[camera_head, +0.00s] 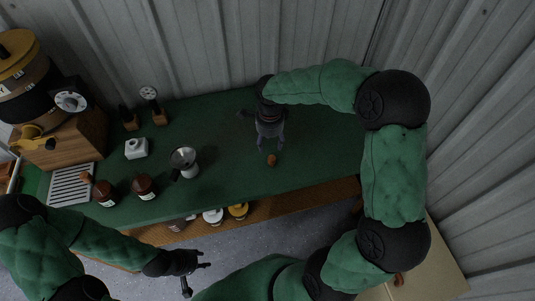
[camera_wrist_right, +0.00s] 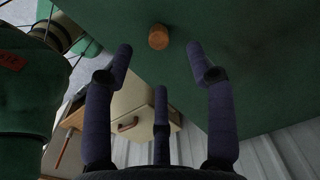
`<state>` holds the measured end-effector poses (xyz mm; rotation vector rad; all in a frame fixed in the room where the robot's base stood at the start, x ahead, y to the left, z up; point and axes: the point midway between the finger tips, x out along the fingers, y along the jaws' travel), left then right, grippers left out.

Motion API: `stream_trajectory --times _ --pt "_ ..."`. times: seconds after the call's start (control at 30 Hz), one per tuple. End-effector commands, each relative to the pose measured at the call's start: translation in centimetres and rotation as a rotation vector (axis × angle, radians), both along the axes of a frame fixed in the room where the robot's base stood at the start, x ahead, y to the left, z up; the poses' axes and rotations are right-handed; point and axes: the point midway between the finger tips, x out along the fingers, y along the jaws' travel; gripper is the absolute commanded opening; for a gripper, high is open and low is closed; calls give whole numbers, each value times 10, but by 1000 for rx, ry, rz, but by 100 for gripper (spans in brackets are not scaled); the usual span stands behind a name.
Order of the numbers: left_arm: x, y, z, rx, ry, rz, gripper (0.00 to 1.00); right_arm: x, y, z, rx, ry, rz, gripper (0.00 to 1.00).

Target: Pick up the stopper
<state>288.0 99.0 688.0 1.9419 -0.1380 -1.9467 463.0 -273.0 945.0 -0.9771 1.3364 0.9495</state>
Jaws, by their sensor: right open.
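The stopper (camera_head: 272,160), a small brown cork, stands on the green tabletop (camera_head: 315,165) near its front edge. My right gripper (camera_head: 271,146) points down at the table just behind it, its fingers open and empty. In the right wrist view the stopper (camera_wrist_right: 158,37) lies just beyond the open fingertips (camera_wrist_right: 158,60), roughly centred between the two upper fingers and apart from them. My left gripper (camera_head: 199,277) is in front of the table, below the tabletop's edge in the picture, with its fingers spread and nothing in them.
The lower shelf (camera_head: 285,204) holds several jars. The tabletop around the stopper is clear.

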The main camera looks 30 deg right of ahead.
Motion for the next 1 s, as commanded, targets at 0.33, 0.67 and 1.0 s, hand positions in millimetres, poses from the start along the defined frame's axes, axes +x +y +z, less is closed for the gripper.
stream_trajectory --times 0.33,0.67,1.0 --pt "-1 0 -13 0 1 0 40 0 -1 -48 1 3 2 56" --pt "0 0 -23 0 1 0 40 -4 -4 -75 1 4 0 56" --pt "0 0 -32 0 1 0 40 -5 -5 -105 1 1 2 56"
